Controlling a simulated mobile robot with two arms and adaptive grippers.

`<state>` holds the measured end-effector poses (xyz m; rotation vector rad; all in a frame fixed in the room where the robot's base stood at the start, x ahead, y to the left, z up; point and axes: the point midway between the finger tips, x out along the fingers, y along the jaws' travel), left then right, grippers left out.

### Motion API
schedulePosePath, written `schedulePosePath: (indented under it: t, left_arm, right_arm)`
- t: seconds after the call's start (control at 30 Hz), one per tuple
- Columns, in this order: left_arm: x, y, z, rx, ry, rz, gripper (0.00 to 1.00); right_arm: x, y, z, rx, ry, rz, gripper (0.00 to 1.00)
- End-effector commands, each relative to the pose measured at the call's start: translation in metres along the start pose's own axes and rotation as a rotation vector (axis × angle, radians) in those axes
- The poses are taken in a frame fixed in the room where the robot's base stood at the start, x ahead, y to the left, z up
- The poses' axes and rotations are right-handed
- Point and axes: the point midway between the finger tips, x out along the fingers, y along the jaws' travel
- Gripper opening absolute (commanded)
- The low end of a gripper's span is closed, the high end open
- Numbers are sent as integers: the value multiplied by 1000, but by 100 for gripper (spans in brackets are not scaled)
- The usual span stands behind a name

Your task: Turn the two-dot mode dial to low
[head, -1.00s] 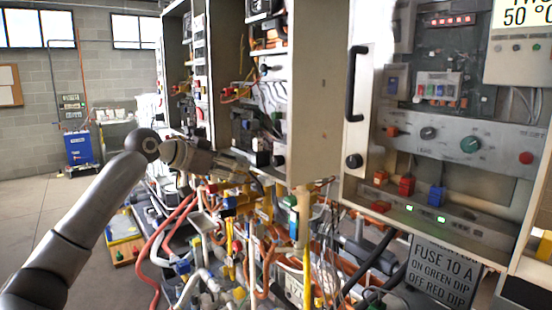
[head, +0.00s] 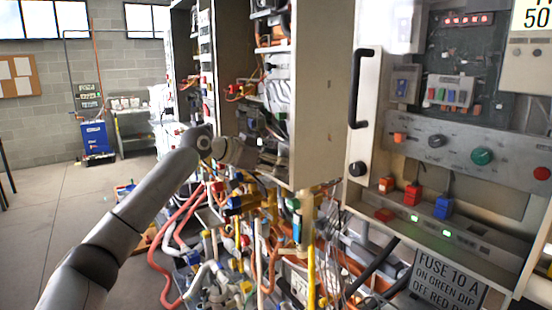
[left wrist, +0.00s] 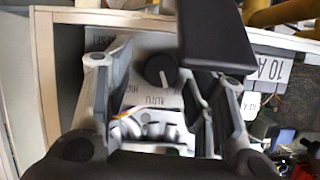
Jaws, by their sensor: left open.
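A black mode dial (left wrist: 160,70) with a white pointer line sits on a pale panel in the left wrist view. Its pointer faces the upside-down AUTO label (left wrist: 162,100); another label, apparently HIGH, is beside it. No dots can be made out. My left gripper (left wrist: 152,76) is open, its fingers on either side of the dial in the picture; contact cannot be told. In the head view my left gripper (head: 268,158) is inside the middle cabinet (head: 318,100), where this dial cannot be made out. My right gripper is not in view.
A black bar (left wrist: 215,35), likely a door handle, is close to the gripper. The right cabinet has a grey dial (head: 437,141), a green dial (head: 482,156) and a red button (head: 541,173). Hoses and pipes (head: 255,240) crowd below. Open floor (head: 60,215) lies left.

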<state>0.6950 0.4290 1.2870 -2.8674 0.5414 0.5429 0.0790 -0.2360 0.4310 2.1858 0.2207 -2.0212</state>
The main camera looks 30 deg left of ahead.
Motion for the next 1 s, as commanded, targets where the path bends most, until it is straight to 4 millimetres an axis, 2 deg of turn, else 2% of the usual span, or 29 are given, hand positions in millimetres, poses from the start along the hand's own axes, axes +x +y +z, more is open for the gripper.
schedulePosePath:
  t: [0.37,0.7,0.87,1.0]
  left_arm:
    - [6,0,0,0,1,-1,50]
    - [6,0,0,0,0,-1,6]
    - [6,0,-1,-22,-1,9,4]
    - [6,-1,-4,-124,-2,51,4]
  right_arm:
    - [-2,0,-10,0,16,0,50]
    - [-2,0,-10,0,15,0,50]
    - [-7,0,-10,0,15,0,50]
    - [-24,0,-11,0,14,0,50]
